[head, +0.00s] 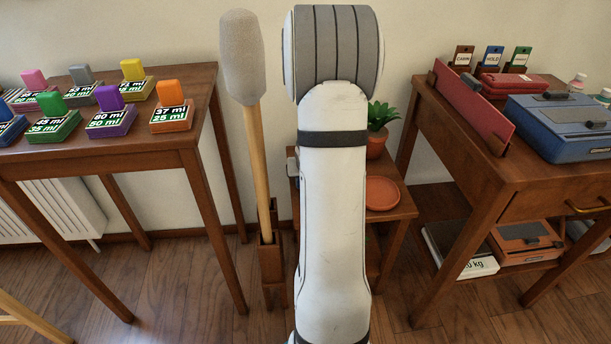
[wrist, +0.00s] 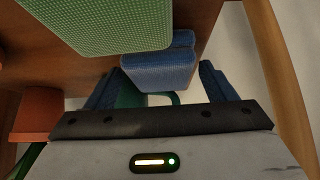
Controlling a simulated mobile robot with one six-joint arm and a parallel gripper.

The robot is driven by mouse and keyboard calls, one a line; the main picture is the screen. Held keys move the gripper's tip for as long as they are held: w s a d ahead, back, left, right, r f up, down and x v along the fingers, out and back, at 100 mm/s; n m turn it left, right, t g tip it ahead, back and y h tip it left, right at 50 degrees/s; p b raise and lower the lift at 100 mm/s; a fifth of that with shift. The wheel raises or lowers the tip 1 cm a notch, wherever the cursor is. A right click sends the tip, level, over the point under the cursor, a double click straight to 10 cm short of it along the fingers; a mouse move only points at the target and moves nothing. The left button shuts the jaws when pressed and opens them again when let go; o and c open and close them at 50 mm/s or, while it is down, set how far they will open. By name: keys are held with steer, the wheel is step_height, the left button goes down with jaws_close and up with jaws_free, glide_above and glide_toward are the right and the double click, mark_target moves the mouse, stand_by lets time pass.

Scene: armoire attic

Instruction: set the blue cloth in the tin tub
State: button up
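In the wrist view, a folded blue cloth-like block (wrist: 160,68) lies ahead of my gripper (wrist: 158,82), close to the wooden surface. The gripper's two blue-padded fingers are spread, one to each side of the block in the picture. The right finger looks very near its edge; I cannot tell whether it touches. A green textured block (wrist: 105,20) is at the top and covers part of the view. In the head view my own arm hides the gripper and the blue block. No tin tub shows in either view.
In the head view, a low stand holds a potted plant (head: 378,138) and a terracotta saucer (head: 381,193). A long-handled duster (head: 241,55) stands left of my arm. Tables (head: 100,158) and (head: 487,180) flank it. A terracotta pot (wrist: 38,110) is left in the wrist view.

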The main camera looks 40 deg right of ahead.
steer(key=c, duration=1)
steer(key=shift+o, duration=0.2)
